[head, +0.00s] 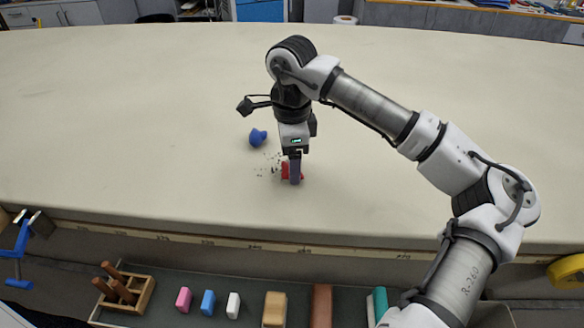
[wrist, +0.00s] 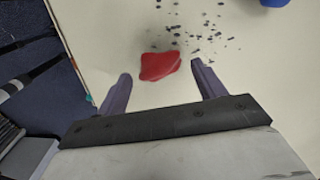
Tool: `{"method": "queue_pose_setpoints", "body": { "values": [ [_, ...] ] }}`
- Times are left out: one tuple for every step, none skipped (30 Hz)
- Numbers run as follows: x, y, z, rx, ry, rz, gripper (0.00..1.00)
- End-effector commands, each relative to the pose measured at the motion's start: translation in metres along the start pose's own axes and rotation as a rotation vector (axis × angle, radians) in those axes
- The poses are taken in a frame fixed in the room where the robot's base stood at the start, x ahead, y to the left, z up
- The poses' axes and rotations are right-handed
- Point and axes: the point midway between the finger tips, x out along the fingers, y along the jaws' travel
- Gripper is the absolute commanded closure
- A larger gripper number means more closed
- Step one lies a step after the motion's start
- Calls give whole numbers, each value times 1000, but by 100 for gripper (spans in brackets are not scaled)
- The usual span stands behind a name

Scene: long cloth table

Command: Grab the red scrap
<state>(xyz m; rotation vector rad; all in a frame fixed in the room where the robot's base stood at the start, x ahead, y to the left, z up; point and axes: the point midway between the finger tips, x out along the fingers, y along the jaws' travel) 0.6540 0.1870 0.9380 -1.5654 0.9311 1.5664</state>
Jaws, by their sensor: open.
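The red scrap (wrist: 160,66) lies flat on the cream cloth table, a small irregular piece. In the head view the red scrap (head: 286,170) is partly hidden behind my gripper's fingers. My gripper (head: 294,180) points down over it near the table's front edge. In the wrist view my gripper (wrist: 160,84) is open and empty. The scrap shows between the two fingers, just beyond the line of their tips. I cannot tell how far above the cloth the fingertips are.
Dark crumbs (wrist: 207,30) are scattered beside the scrap. A blue object (head: 257,137) lies a little behind and left of my gripper. The rest of the cloth table (head: 130,110) is clear. Below its front edge, a shelf holds several blocks and a wooden rack (head: 125,288).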

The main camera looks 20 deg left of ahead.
Motion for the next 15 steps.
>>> {"method": "queue_pose_setpoints", "body": {
  "values": [
    [6,0,0,1,-1,3,31],
    [10,0,0,1,-1,2,31],
    [13,0,0,0,-1,2,31],
    [16,0,0,0,-1,1,31],
    [17,0,0,0,-1,0,31],
    [19,0,0,0,0,0,31],
    [19,0,0,0,0,-1,31],
    [19,0,0,0,0,-1,31],
    [19,0,0,0,0,-1,31],
    [19,0,0,0,0,-1,31],
    [19,0,0,0,0,-1,31],
    [19,0,0,0,0,-1,31],
    [19,0,0,0,0,-1,35],
    [19,0,0,1,0,-1,39],
    [19,0,0,1,0,-1,44]
  ]
}}
